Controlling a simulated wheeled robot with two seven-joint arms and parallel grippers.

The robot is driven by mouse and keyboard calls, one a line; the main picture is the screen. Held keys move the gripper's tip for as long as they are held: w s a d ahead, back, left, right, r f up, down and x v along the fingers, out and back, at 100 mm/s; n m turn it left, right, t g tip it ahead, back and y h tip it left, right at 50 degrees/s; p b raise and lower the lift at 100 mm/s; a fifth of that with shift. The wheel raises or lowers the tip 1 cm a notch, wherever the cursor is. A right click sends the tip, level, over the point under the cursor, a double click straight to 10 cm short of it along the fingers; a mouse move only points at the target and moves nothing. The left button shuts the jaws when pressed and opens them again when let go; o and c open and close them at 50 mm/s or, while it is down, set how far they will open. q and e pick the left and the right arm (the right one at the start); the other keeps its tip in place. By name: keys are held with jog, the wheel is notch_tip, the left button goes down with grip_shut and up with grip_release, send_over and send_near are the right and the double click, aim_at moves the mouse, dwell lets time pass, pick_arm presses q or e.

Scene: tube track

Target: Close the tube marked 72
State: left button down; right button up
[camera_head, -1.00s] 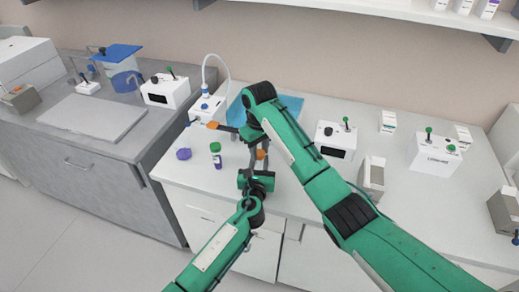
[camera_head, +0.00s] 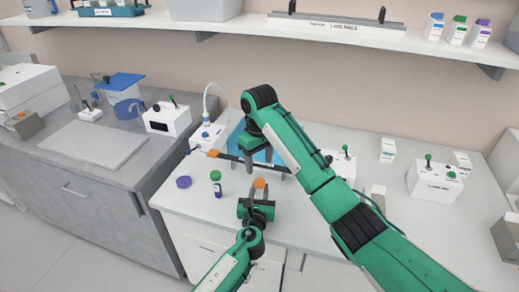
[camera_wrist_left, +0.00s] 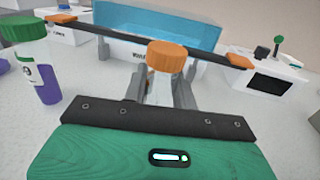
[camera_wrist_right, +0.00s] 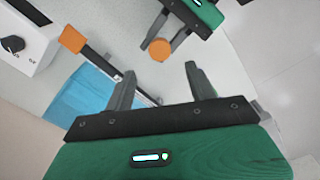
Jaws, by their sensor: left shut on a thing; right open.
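An orange-capped tube stands upright between the fingers of my left gripper (camera_head: 259,198); its orange cap (camera_head: 260,184) is on top, also seen in the left wrist view (camera_wrist_left: 167,56) and right wrist view (camera_wrist_right: 159,50). My left gripper is shut on this tube, and its body is mostly hidden by the fingers. I cannot tell how tightly the cap sits, nor read its number. My right gripper (camera_wrist_right: 160,80) is open and empty, apart from the cap, behind it in the head view. A green-capped tube (camera_head: 216,184) with purple contents stands left, its label unreadable.
A loose purple cap (camera_head: 184,182) lies on the white counter. A black bar with orange ends (camera_head: 213,153) and a blue tray (camera_wrist_right: 85,103) are behind the tubes. White devices (camera_head: 170,117) stand around. The front left counter is clear.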

notch_tip(320, 180, up, 4)
jog(key=shift+d+r, duration=0.1)
jog(key=shift+r, duration=0.15)
pick_arm(q)
jog(key=c, duration=1)
grip_release()
jog(key=shift+c, duration=0.2)
jog(key=shift+s, duration=0.1)
jog(key=s+a, duration=0.1)
jog(key=s, duration=1.2)
jog(key=shift+s+a, duration=0.25)
pick_arm(e)
jog(key=shift+f, duration=0.3)
